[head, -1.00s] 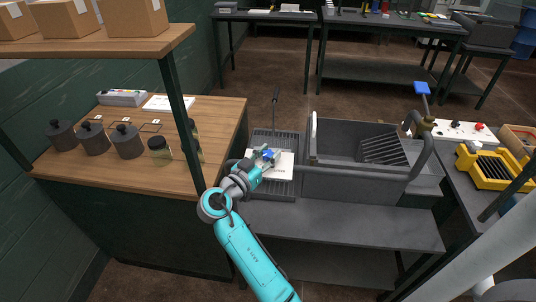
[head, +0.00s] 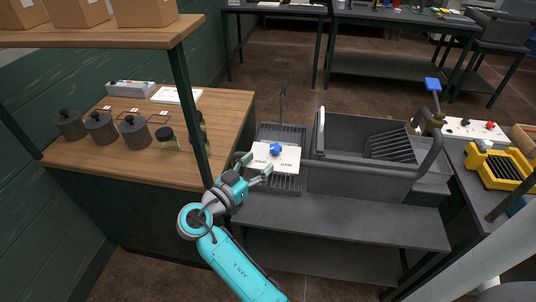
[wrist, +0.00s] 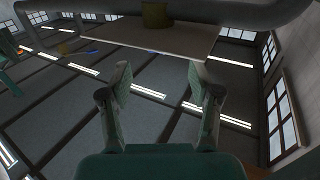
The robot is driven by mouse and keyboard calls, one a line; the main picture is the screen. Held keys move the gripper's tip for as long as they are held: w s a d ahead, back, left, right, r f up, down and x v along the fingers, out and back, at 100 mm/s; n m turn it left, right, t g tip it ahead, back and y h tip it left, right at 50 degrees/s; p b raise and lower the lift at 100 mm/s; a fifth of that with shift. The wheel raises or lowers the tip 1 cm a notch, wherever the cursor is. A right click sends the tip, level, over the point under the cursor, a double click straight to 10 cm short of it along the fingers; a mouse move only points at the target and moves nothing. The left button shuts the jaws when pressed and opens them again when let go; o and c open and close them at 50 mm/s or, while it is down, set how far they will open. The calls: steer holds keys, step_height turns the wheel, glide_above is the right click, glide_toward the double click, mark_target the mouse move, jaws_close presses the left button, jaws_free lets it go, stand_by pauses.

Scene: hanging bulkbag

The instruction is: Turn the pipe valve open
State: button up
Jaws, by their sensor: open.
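A blue lever handle (head: 432,84) rises on a stem from a brass valve body (head: 433,125) by the grey pipe at the right of the sink. A blue knob (head: 275,149) sits on a white plate (head: 287,163) with dark lettering too small to read, left of the basin. My gripper (head: 258,171) is open and empty, at the plate's near left edge, apart from the knob and far left of the blue lever. In the wrist view the open fingers (wrist: 158,85) point towards a pale panel (wrist: 130,36) with a brass-coloured cylinder (wrist: 157,15) above it.
The grey sink basin (head: 345,178) and its thick curved pipe (head: 428,160) lie right of my gripper. A shelf post (head: 190,110) and wooden counter (head: 225,120) with dark jars (head: 135,133) stand left. A yellow crate (head: 492,168) is at the right. The grey lower shelf (head: 330,222) is bare.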

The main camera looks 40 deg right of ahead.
steer(key=shift+s+a, duration=0.15)
steer(key=shift+a, duration=0.75)
steer(key=shift+s+a, duration=0.15)
steer(key=shift+a, duration=0.7)
steer(key=shift+f, duration=0.1)
steer(key=s+f+n+t+y, duration=0.3)
steer(key=f+n, duration=0.2)
steer(key=f, duration=0.3)
steer(key=s+f+n+t+y, duration=0.3)
steer(key=f+n, duration=0.2)
steer(key=f, duration=0.3)
steer(key=s+a+f+n+t+y, duration=0.1)
steer(key=s+a+f+n+y, duration=0.2)
steer(key=s, duration=0.2)
steer(key=s+a+f+n+t+y, duration=0.1)
steer(key=s+a+f+n+y, duration=0.1)
steer(key=s+f+y, duration=0.3)
steer(key=s+a+r+n+t+y, duration=0.1)
steer(key=s+a+r+y, duration=0.15)
steer(key=s, duration=0.45)
steer(key=s+a+r+n+t+y, duration=0.1)
steer(key=s+a+r, duration=0.15)
steer(key=s, duration=0.35)
steer(key=s+a+r+m+t, duration=0.1)
steer(key=s+a+r, duration=0.1)
steer(key=s+r, duration=0.7)
steer(key=shift+r+t, duration=0.3)
steer(key=shift+r, duration=0.25)
